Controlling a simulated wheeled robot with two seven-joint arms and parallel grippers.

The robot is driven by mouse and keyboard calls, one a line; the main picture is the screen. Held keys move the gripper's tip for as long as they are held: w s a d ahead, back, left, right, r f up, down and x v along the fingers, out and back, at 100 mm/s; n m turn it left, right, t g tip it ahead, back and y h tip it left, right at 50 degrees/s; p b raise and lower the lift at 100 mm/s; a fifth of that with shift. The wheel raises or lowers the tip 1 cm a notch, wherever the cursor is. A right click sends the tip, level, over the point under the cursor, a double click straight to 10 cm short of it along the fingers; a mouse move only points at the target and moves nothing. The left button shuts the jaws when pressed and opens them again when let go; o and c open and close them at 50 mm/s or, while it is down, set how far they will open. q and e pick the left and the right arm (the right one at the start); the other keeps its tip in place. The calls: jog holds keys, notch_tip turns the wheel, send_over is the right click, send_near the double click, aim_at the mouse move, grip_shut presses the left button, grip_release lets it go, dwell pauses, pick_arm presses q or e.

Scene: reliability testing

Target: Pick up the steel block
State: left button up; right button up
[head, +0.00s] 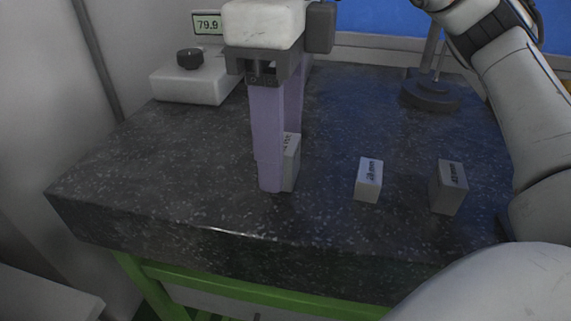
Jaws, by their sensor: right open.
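My right gripper (281,168) points down over the stone slab, its long lilac fingers open. The near finger covers much of a small grey block (292,162) with a printed label. This block stands on the slab at the fingertips and appears to lie between the fingers; contact cannot be told. Two more grey labelled blocks stand to the right: a lighter block (368,180) and a darker block (448,188). The labels are too small to read surely. All three look metallic or grey, so which is steel is not clear. My left gripper is out of view.
The dark speckled slab (160,190) rests on a green frame (270,288). A white device with a black knob (190,84) and a display reading about 79.9 (208,24) stands back left. A dark round stand base (430,94) is back right. The slab's front left is clear.

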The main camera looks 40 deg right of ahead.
jog(key=shift+f, duration=0.45)
grip_shut()
jog(key=shift+r, duration=0.1)
